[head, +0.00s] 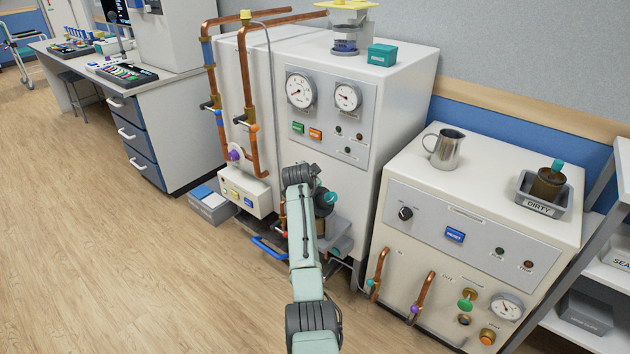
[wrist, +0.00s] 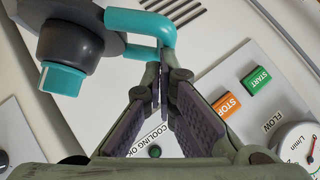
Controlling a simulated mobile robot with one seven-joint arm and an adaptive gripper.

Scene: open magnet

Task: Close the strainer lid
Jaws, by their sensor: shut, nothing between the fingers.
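In the wrist view, a grey part that looks like the strainer lid (wrist: 82,18) fills the upper left. It carries a dark round boss with a teal knob (wrist: 62,78) and a teal bar handle (wrist: 140,20). My gripper (wrist: 163,88) is shut and empty, with its fingertips close to the lower end of the handle; whether they touch it I cannot tell. In the head view, a teal knob (head: 330,198) shows beside my wrist at the front of the white cabinet. My arm hides much of the strainer there, and the lid's angle is unclear.
The white cabinet (head: 392,120) carries gauges, green and orange buttons and copper pipes (head: 250,100). A compressor cabinet (head: 480,215) on the right bears a metal jug (head: 447,150) and a tray marked DIRTY (head: 545,207). Floor (head: 130,270) is clear on the left.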

